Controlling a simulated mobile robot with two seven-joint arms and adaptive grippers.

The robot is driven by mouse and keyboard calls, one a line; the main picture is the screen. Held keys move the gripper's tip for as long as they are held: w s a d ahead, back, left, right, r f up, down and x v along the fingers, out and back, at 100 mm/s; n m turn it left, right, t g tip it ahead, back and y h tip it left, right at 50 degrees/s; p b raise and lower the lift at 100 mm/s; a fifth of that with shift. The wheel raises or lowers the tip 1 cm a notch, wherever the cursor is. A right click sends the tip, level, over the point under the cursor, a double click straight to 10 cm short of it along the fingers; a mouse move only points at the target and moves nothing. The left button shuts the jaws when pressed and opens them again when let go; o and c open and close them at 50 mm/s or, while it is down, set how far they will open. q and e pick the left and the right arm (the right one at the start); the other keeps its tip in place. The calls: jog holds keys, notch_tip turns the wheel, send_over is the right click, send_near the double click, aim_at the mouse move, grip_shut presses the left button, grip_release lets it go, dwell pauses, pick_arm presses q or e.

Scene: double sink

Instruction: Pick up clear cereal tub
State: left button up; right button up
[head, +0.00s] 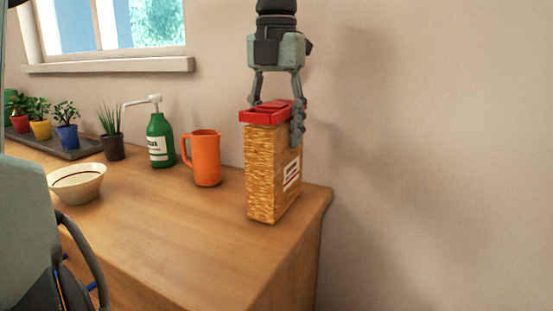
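The clear cereal tub (266,180) stands upright near the right end of the wooden counter. It is filled with golden-brown cereal and has a red lid (262,117) and a white label. My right gripper (278,120) points straight down over it. One finger is at the near right side of the lid, and the other goes down behind the lid, where its tip is hidden. The fingers straddle the lid, but I cannot tell whether they press on it. My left gripper is out of view; part of my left arm fills the lower left.
An orange pitcher (206,158) stands left of the tub. A green soap pump bottle (160,140), a cream bowl (77,184) and potted plants on a dark tray (80,150) are farther left. A wall is behind; the counter (190,215) is clear in front.

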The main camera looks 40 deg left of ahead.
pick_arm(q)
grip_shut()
pick_arm(e)
jog(key=shift+w, duration=0.25)
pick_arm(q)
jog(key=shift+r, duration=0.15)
pick_arm(e)
jog(key=shift+r, duration=0.1)
